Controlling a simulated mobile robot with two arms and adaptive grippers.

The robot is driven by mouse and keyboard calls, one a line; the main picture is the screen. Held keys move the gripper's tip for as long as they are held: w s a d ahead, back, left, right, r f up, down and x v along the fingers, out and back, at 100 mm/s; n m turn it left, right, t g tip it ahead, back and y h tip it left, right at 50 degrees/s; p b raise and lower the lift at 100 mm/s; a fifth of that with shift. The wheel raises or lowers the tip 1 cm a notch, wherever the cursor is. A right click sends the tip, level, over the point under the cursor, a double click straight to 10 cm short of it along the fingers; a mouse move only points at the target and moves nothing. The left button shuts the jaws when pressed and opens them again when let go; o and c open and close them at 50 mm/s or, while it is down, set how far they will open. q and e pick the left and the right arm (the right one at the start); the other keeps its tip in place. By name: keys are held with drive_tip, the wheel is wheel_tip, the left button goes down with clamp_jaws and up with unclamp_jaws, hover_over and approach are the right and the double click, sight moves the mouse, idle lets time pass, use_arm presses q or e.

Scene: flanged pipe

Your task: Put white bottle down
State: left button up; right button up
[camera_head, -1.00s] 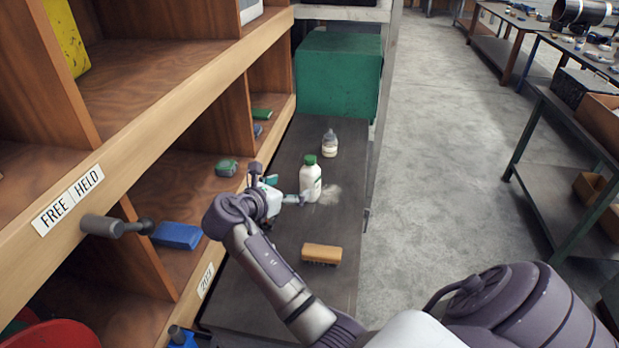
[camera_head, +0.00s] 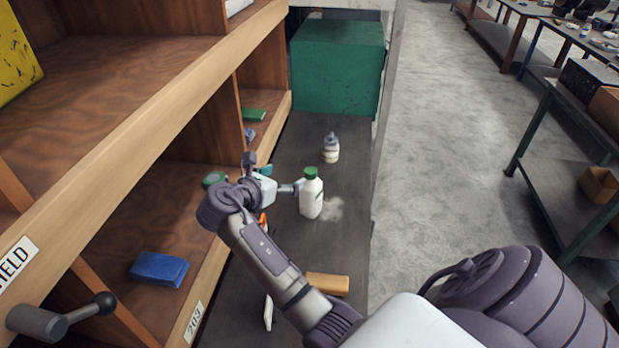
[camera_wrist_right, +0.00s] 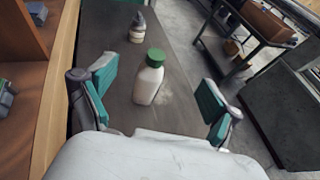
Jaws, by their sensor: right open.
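The white bottle (camera_head: 311,198) with a green cap stands upright on the dark bench top (camera_head: 300,137). In the right wrist view the bottle (camera_wrist_right: 148,83) stands just beyond and between the two spread fingers, with clear gaps on both sides. My right gripper (camera_wrist_right: 158,103) has teal finger pads and is open and empty. In the head view my right gripper (camera_head: 283,187) is left of the bottle, one finger close beside it. My left gripper is not in view.
A small bottle with a grey top (camera_head: 331,149) stands farther back. A green box (camera_head: 337,68) closes the far end. A tan block (camera_head: 327,284) lies nearer. Wooden shelves (camera_head: 140,120) with a blue block (camera_head: 160,268) edge the left; open floor lies right.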

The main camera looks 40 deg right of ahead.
drive_tip(key=f+b, duration=0.1)
drive_tip(key=b, duration=0.8)
approach(305, 191)
drive_tip(key=p+x, duration=0.1)
drive_tip(key=x, duration=0.6)
drive_tip(key=shift+s+d+f+p, duration=0.1)
drive_tip(key=shift+d+p, duration=0.25)
drive_tip(key=shift+d, duration=0.05)
drive_tip(key=shift+d+f+p, duration=0.1)
drive_tip(key=shift+d+p, duration=0.2)
drive_tip(key=shift+d, duration=0.2)
drive_tip(key=x, duration=0.1)
drive_tip(key=p+x, duration=0.1)
drive_tip(key=x, duration=0.1)
drive_tip(key=shift+w+d+f, duration=0.15)
drive_tip(key=shift+w+d, duration=0.05)
drive_tip(key=shift+w, duration=0.15)
drive_tip(key=shift+w+d+f, duration=0.15)
drive_tip(key=shift+d+f, duration=0.1)
drive_tip(key=shift+d, duration=0.1)
drive_tip(key=shift+a, duration=0.1)
drive_tip(key=shift+c, duration=1.4)
drive_tip(key=shift+r, duration=0.1)
drive_tip(key=c, duration=1.3)
